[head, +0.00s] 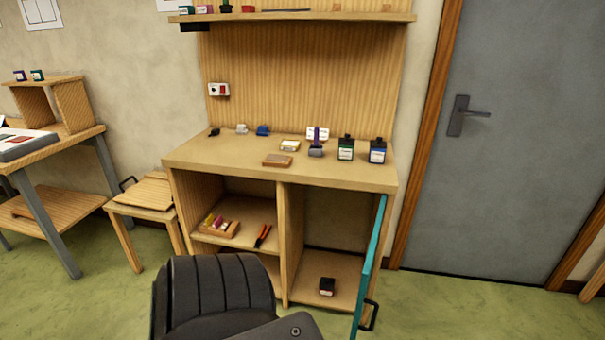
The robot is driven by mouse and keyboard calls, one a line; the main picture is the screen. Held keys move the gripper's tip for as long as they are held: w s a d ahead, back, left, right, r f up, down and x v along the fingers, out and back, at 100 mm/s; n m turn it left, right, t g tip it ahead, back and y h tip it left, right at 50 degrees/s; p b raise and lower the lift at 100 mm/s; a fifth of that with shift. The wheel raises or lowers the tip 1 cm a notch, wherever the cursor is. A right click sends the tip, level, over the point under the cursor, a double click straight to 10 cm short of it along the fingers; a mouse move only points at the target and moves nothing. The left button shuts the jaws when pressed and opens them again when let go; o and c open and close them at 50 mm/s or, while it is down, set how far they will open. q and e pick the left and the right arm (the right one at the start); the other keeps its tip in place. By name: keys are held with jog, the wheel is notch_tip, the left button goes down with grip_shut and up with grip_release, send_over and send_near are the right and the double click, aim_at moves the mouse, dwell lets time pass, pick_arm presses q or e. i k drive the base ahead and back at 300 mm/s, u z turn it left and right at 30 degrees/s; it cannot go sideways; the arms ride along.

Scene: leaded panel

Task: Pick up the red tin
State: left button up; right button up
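A small red object (248,9) stands on the upper wall shelf (330,16), right of a green one. It is small and cut close to the top edge, so I cannot tell for sure that it is the red tin. A pinkish-red item (204,9) stands further left on the same shelf. No other clear red tin shows. Neither of my grippers is in view.
Below, the teal door (372,262) stands open; a dark box (327,287) lies inside. A stool (146,193) stands left.

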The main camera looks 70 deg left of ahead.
aim_at(321, 292)
jog(key=k, duration=0.2)
jog(key=u, duration=1.85)
jog(key=i, duration=0.5)
jog(key=u, duration=1.35)
jog(key=k, duration=0.85)
jog(key=z, duration=1.95)
jog(key=i, duration=0.55)
jog(key=z, duration=0.05)
